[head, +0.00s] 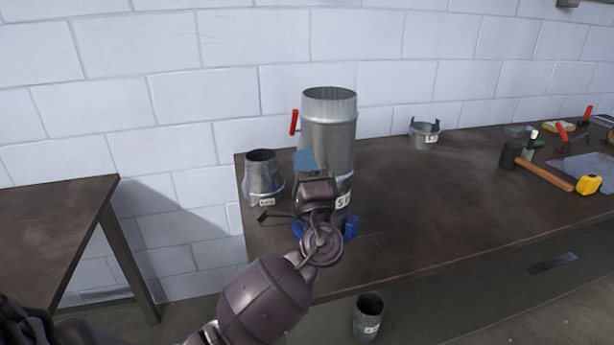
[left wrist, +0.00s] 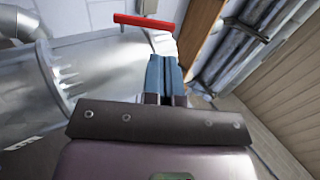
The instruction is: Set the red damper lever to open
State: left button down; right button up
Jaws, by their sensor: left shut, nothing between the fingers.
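The red damper lever (head: 294,122) stands nearly upright at the upper left side of the tall metal duct (head: 328,125). In the left wrist view the lever (left wrist: 145,21) lies across the top of the picture, beyond the fingertips. My left gripper (head: 304,160) is in front of the duct, below and slightly right of the lever in the head view. Its blue fingers (left wrist: 165,72) are together and empty, with a visible gap to the lever. My arm hides the duct's lower part and some of its label. My right gripper is not in view.
A tapered metal piece (head: 262,175) stands left of the duct on the brown table (head: 430,200). A short notched collar (head: 424,135) stands behind right. Hammer (head: 545,172), tape measure (head: 589,184) and other tools lie farther right. A small cylinder (head: 368,318) stands below the table's front edge.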

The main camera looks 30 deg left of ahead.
aim_at(294, 118)
pick_arm(q)
jog(key=p+x, duration=0.1)
jog(key=x, duration=0.5)
jog(key=shift+w+a+r, duration=0.15)
jog(key=shift+a+r, duration=0.05)
jog(key=shift+w+a+r, duration=0.2)
jog(key=shift+w+a, duration=0.1)
jog(key=shift+a+r+p, duration=0.1)
jog(key=shift+r+p, duration=0.2)
jog(key=shift+p, duration=0.3)
jog(key=shift+g+h, duration=0.3)
jog(key=shift+w+r+h+p, duration=0.2)
jog(key=shift+h+p, duration=0.1)
jog(key=shift+p, duration=0.65)
